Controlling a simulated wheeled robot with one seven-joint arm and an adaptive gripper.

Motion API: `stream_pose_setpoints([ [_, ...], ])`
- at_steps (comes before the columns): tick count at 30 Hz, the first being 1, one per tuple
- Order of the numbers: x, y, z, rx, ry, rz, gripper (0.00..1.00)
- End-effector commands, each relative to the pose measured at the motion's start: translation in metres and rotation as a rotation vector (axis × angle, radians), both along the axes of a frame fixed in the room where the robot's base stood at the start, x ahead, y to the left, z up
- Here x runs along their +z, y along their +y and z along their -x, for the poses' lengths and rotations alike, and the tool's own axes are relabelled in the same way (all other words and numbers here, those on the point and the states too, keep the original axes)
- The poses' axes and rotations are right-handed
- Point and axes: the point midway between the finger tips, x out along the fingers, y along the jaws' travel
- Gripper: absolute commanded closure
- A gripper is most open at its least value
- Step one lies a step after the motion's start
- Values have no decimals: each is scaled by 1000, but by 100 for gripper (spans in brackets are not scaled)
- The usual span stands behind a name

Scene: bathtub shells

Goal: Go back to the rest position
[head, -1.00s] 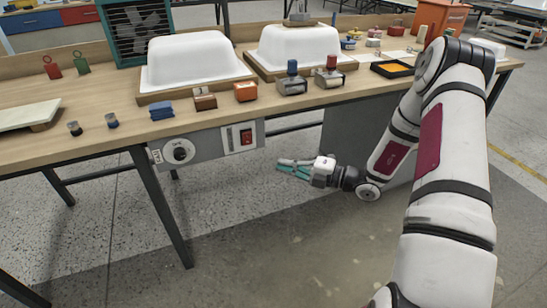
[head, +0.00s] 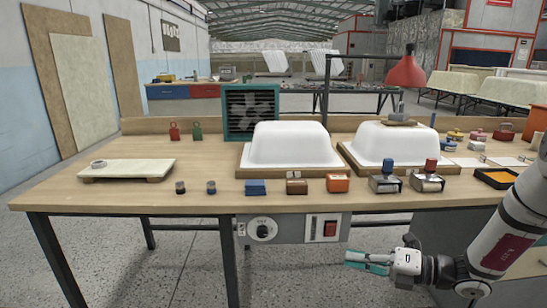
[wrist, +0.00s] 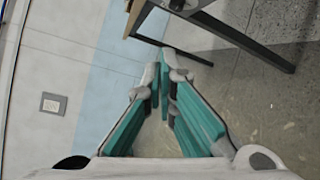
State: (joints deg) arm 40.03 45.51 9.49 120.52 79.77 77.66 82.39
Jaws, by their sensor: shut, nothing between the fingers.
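My gripper (head: 366,262) is low in front of the bench in the head view, below the tabletop edge and to the right of the grey control panel. Its teal fingers point left and hold nothing. My arm comes in from the right edge of the head view.
The wooden workbench (head: 120,196) carries two white tub shells (head: 290,145), small blocks and stamps along its front edge, and a fan box (head: 252,110). The grey panel (head: 283,229) hangs under the front edge. A bench leg (wrist: 240,35) is near in the wrist view.

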Motion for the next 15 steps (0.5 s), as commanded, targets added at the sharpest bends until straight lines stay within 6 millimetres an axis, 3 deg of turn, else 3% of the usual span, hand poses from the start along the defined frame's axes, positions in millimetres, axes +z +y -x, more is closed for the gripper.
stream_pose_setpoints([
  [1, 18, 15, 10, 81, -75, 72, 100],
  [6, 61, 55, 57, 357, -329, 288, 100],
  [15, 110, 95, 153, 861, -792, 595, 100],
])
